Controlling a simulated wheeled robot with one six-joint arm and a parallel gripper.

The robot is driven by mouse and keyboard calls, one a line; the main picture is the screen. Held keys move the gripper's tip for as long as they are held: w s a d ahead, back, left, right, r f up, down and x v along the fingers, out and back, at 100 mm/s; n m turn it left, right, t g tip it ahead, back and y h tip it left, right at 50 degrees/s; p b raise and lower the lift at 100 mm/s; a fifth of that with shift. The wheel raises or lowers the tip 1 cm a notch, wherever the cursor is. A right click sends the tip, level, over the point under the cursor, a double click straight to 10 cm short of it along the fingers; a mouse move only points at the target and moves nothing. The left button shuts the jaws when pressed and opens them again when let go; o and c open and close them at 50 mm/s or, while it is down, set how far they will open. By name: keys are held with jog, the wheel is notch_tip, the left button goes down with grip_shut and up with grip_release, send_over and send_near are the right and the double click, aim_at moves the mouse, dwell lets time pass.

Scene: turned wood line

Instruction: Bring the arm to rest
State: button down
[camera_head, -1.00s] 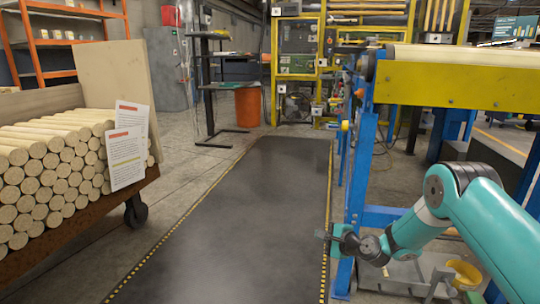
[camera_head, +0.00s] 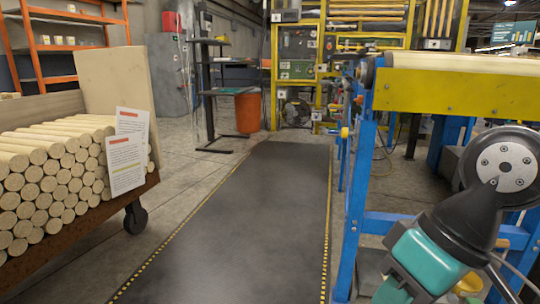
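My arm (camera_head: 440,253) shows at the lower right, teal and black, in front of the blue frame of the yellow-beamed line. A round black joint with a grey bolted disc faces the camera at the right edge. A teal link runs from it down to the left and out of the bottom of the picture. My gripper is not in this view, so whether it is open or shut is hidden. No held thing shows.
The blue frame (camera_head: 352,215) and yellow beam (camera_head: 450,90) stand close behind my arm. A dark floor mat (camera_head: 240,215) with yellow-black edging lies clear in the middle. A cart of wooden rods (camera_head: 50,185) stands left. An orange bin (camera_head: 247,112) stands farther back.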

notch_tip(320, 180, up, 38)
jog(key=s+d+p, duration=0.1)
jog(key=s+p, duration=0.2)
jog(key=p, duration=3.5)
jog(key=shift+n, duration=0.4)
